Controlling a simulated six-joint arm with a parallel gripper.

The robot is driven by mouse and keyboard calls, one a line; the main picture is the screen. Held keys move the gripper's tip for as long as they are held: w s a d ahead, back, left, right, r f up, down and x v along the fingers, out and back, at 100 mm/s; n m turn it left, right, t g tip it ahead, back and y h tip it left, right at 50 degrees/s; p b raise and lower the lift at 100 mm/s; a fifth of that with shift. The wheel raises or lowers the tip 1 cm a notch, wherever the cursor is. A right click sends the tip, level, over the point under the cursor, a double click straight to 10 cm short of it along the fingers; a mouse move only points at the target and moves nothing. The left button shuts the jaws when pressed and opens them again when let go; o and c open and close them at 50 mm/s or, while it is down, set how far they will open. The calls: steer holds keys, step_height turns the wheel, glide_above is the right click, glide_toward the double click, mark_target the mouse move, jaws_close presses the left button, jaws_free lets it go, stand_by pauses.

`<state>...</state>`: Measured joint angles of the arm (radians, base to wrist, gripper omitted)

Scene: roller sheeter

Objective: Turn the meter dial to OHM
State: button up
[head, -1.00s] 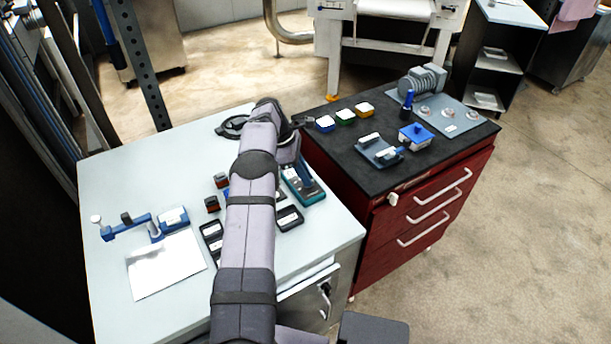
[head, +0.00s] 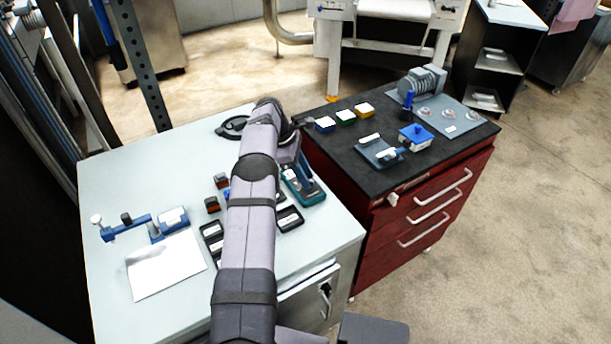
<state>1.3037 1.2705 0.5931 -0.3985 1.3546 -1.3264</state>
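A teal device with a dark face (head: 306,193) lies near the right edge of the pale table, partly behind my arm. It may be the meter, but its dial and any OHM mark are hidden or too small to read. My arm reaches up over the table, and its wrist bends down to the right, just above and behind the teal device. My gripper's fingertips cannot be made out, so I cannot tell whether they touch anything or are open.
Black trays (head: 289,218) and small red-topped blocks (head: 212,204) lie around my arm. A blue clamp-like tool (head: 140,226) and a white sheet (head: 165,264) are at left. The dark-topped red cabinet (head: 335,160) holds coloured blocks (head: 345,117) and a motor (head: 422,80).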

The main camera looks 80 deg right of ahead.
steer(key=v, duration=0.7)
steer(key=shift+r+b, duration=0.2)
steer(key=shift+b, duration=0.15)
